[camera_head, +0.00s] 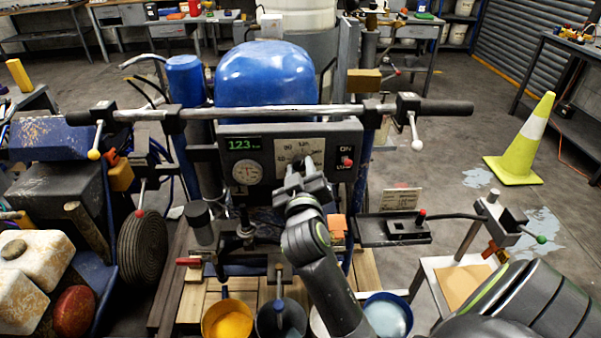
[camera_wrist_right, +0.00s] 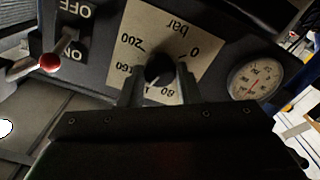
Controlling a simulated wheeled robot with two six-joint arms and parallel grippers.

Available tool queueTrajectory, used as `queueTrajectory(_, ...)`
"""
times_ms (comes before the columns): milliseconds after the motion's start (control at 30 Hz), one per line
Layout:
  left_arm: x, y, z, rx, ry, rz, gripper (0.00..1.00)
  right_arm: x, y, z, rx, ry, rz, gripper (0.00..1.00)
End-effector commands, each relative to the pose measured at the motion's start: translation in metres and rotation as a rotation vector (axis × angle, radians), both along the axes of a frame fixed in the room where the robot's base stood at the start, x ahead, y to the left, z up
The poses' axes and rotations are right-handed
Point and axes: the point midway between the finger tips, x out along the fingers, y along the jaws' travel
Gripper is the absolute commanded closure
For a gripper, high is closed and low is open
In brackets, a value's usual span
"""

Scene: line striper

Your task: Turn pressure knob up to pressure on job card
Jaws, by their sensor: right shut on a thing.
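The black pressure knob (camera_wrist_right: 160,68) sits in the middle of a pale scale plate marked in bar, upside down in the right wrist view. The numbers 0, 80, 160 and 200 can be read on it. My right gripper (camera_wrist_right: 161,88) is shut on the knob, one finger on each side. In the head view my right gripper (camera_head: 305,178) covers most of the knob at the control panel (camera_head: 225,150). The job card (camera_head: 402,198) stands upright at the right; its writing is too small to read. My left gripper is not in view.
A round gauge (camera_head: 247,172) and a green display (camera_head: 243,144) sit left of the knob. A red-tipped ON/OFF switch (camera_head: 347,161) is to its right. The long handlebar (camera_head: 285,112) crosses above the panel. Buckets, including a yellow one (camera_head: 228,319), stand below.

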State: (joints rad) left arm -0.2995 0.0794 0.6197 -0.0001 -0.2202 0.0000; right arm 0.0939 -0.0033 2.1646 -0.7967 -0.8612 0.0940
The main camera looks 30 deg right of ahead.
Motion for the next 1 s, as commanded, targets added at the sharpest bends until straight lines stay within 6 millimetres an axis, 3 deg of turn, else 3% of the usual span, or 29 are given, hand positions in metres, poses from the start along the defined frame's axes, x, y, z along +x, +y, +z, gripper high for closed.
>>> queueTrajectory(567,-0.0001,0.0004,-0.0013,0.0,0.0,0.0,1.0,0.0001,0.0,0.0003,0.023,-0.015,0.0,0.93)
queueTrajectory(600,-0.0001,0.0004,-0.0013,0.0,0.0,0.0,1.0,0.0001,0.0,0.0003,0.023,-0.015,0.0,0.65)
queueTrajectory(733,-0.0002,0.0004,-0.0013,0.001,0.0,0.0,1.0,0.0001,0.0,0.0002,0.023,-0.014,0.0,0.48)
queueTrajectory(1000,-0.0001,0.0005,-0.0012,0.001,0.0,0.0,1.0,0.0,0.0,0.0001,0.023,-0.014,0.0,0.48)
